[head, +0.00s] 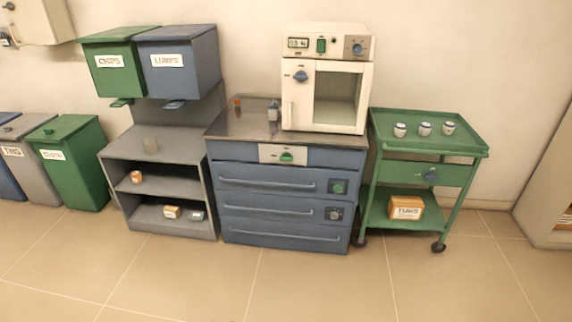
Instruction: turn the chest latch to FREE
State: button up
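A blue chest of drawers (280,195) with a metal top stands in the middle of the head view. At its top front is a pale plate (270,154) with a green knob (287,156), which looks like the latch. The knob's handle appears to lie roughly level; the lettering on the plate is too small to read. Lower on the right, one drawer front has a green round dial (338,187) and the drawer below it a grey one (335,213). All the drawers look shut. My gripper is not in view.
A cream furnace (325,80) stands on the chest's right side; a bottle (273,111) stands left of it. A green trolley (425,175) with three jars is close on the right. Grey shelves (160,185) adjoin the left. Floor (300,285) in front is clear.

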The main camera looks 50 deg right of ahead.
aim_at(286, 156)
jog(key=i, duration=0.95)
jog(key=u, duration=0.05)
